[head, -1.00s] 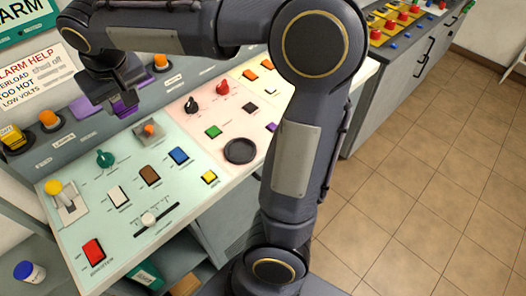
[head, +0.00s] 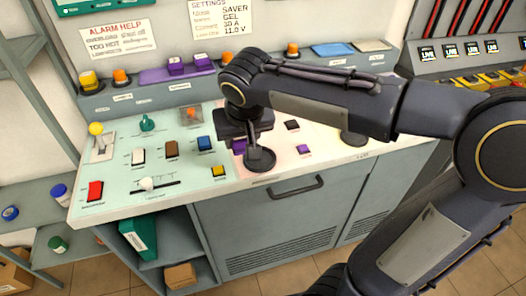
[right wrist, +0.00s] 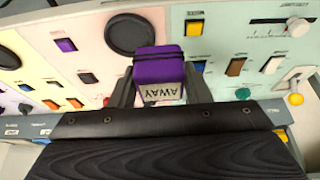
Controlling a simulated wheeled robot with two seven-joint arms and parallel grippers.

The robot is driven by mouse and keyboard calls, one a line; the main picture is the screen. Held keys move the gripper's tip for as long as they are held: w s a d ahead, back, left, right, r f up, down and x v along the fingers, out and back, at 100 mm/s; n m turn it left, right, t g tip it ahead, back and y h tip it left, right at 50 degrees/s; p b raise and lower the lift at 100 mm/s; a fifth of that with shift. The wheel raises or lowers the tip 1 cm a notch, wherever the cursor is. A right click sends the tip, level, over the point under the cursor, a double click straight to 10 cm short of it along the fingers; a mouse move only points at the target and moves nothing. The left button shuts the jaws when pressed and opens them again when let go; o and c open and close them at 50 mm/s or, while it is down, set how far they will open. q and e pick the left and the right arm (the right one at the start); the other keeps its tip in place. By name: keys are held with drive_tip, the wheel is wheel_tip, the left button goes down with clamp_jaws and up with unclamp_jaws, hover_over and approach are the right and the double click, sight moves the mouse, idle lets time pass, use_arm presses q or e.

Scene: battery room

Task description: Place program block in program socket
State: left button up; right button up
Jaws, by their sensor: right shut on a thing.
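The program block is a purple block marked AWAY (right wrist: 160,72). My right gripper (right wrist: 158,88) is shut on it, one finger on each side. In the head view my right gripper (head: 243,140) hangs over the middle of the console, and a bit of the purple block (head: 239,147) shows at it. A round black recess or disc (head: 260,160) lies on the panel right beside and below the gripper. It also shows in the right wrist view (right wrist: 128,33), just beyond the block. Which part is the program socket I cannot tell for sure. My left gripper is not in view.
A purple tray (head: 150,77) with two purple blocks stands on the back ledge. Yellow (head: 218,171), blue (head: 205,143) and brown (head: 171,149) switches lie left of the gripper. A second black disc (head: 354,138) is partly behind my arm.

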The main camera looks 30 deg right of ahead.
drive_tip(key=w+d+f, duration=0.1)
drive_tip(key=d+f, duration=0.1)
drive_tip(key=w+d+f, duration=0.1)
drive_tip(key=d+f, duration=0.2)
drive_tip(key=f, duration=0.1)
drive_tip(key=shift+w+d+f, duration=0.1)
drive_tip(key=shift+w+d, duration=0.3)
drive_tip(key=shift+w+d+f, duration=0.1)
drive_tip(key=shift+d+f, duration=0.05)
drive_tip(key=shift+f, duration=0.75)
drive_tip(key=shift+d+f, duration=0.1)
drive_tip(key=shift+f, duration=0.8)
